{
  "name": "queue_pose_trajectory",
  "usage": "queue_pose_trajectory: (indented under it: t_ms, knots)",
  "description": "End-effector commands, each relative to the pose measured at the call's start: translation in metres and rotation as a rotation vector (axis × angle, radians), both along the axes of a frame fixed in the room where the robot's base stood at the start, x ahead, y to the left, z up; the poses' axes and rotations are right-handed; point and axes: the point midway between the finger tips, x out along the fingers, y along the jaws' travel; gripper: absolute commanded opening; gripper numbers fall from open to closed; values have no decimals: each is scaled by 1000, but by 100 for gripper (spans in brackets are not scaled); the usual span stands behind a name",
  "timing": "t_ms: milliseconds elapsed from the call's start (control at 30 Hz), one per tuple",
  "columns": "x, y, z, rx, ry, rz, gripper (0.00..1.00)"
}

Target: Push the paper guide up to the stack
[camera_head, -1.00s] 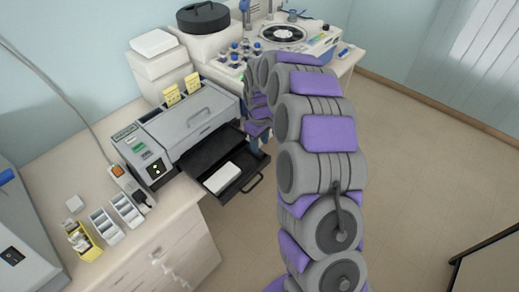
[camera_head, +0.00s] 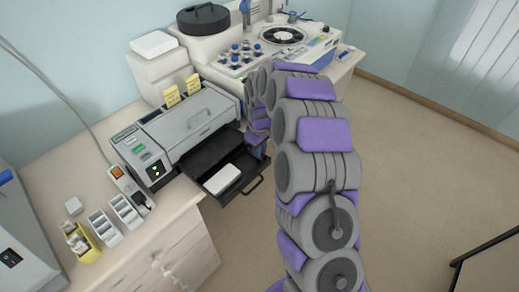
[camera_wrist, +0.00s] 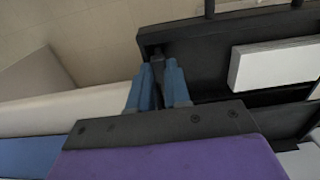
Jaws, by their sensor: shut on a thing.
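The white paper stack (camera_head: 222,179) lies in the black pulled-out tray (camera_head: 243,186) of the grey printer. In the wrist view the stack (camera_wrist: 275,63) is at the right, with bare black tray (camera_wrist: 205,60) between it and my gripper. My gripper (camera_wrist: 157,72) has blue fingers at the tray's near-left corner, shut on a thin dark piece between them. That piece looks like the paper guide (camera_wrist: 157,62), but it blends with the black tray. The guide stands apart from the stack. In the head view my arm hides most of the gripper.
The grey printer (camera_head: 190,125) stands on the bench behind the tray. White slotted racks (camera_head: 104,226) and a yellow box (camera_head: 83,243) stand at the front left. A staining machine (camera_head: 285,35) is at the back. Open floor lies to the right.

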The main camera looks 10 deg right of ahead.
Motion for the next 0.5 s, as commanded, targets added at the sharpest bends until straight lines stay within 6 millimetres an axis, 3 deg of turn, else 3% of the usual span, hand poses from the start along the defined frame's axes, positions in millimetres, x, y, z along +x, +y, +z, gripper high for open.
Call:
queue_pose_trajectory:
  t_ms: [100, 500]
  knots:
    - [0, 0, 0, 0, 0, 0, 0]
    - [0, 0, 0, 0, 0, 0, 0]
